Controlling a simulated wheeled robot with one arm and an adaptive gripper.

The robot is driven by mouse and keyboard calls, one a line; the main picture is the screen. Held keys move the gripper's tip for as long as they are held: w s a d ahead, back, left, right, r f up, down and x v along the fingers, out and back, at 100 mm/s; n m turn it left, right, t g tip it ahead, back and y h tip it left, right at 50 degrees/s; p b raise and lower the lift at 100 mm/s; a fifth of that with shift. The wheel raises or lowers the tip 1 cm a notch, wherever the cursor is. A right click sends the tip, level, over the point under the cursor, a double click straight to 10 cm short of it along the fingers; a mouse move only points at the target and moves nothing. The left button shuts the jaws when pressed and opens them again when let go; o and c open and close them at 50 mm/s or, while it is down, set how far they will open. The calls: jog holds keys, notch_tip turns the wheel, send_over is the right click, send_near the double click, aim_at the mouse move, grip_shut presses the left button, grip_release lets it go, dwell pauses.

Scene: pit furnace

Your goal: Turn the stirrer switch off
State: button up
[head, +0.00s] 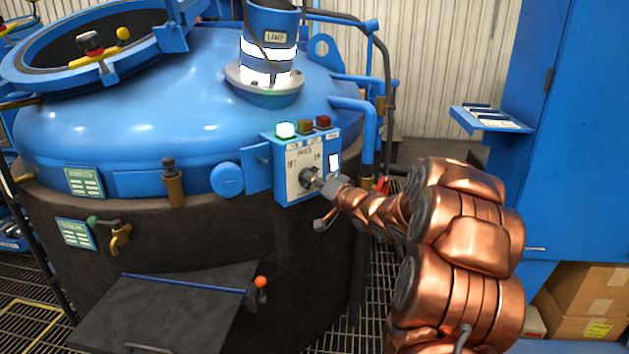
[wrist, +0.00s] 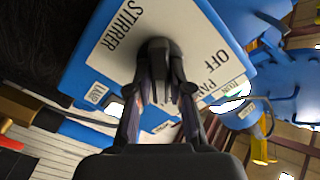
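The stirrer switch is a dark rotary knob (head: 309,178) on a pale plate (head: 295,158) on the front of a blue control box. In the wrist view the knob (wrist: 157,55) is in the middle, with "STIRRER" and "OFF" printed on the plate (wrist: 110,50). My gripper (head: 322,184) reaches it from the right. In the wrist view the fingers (wrist: 161,82) lean in on both sides of the knob's grip and appear shut on it. They partly hide it, so I cannot tell which mark it points to.
The blue furnace lid (head: 150,110) stands behind. A dark shelf (head: 165,310) juts out below left. A blue cabinet (head: 590,130) stands right.

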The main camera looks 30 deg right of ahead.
grip_shut()
jog(key=shift+n, duration=0.4)
jog(key=n+b, duration=0.4)
jog(key=n, duration=1.3)
jog(key=shift+a+b, duration=0.2)
jog(key=shift+b, duration=0.15)
